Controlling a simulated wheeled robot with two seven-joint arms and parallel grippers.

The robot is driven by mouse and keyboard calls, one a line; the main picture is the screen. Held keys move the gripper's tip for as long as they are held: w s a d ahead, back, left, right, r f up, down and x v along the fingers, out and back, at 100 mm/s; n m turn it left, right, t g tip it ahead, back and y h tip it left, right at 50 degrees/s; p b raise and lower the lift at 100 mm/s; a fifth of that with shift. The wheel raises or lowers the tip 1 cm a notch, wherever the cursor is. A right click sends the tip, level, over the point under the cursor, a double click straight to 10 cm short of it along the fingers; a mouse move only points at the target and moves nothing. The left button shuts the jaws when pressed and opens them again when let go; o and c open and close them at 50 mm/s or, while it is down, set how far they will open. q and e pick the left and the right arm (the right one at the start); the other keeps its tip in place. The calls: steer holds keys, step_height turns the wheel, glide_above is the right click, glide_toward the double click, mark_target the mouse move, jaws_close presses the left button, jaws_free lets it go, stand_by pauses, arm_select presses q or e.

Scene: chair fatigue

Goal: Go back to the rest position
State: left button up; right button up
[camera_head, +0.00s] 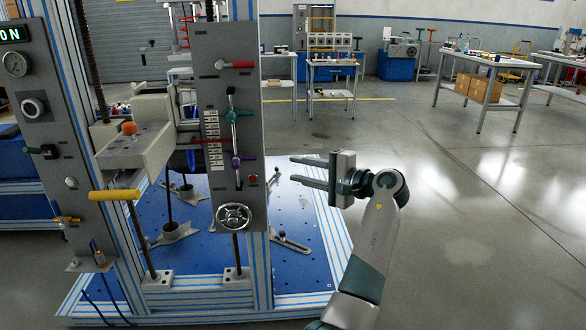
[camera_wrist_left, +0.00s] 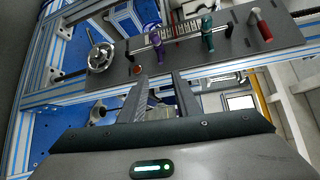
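My left gripper (camera_head: 294,170) is in the middle of the head view, to the right of the machine's grey control panel (camera_head: 208,85). Its two fingers are apart, with nothing between them. In the left wrist view the fingers (camera_wrist_left: 161,77) point toward the panel (camera_wrist_left: 275,48). The panel carries a red-handled lever (camera_head: 235,64), a teal lever (camera_head: 233,114), a purple lever (camera_head: 237,160), a red button (camera_head: 253,179) and a handwheel (camera_head: 234,215). In the head view a gap shows between the fingertips and the panel. My right gripper is in neither view.
The test machine's blue base plate (camera_head: 305,232), with striped frame rails, is below and left of my gripper. A yellow handle (camera_head: 115,195) sticks out at the left. Open floor (camera_head: 460,230) lies to the right. Workbenches (camera_head: 515,68) stand farther back.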

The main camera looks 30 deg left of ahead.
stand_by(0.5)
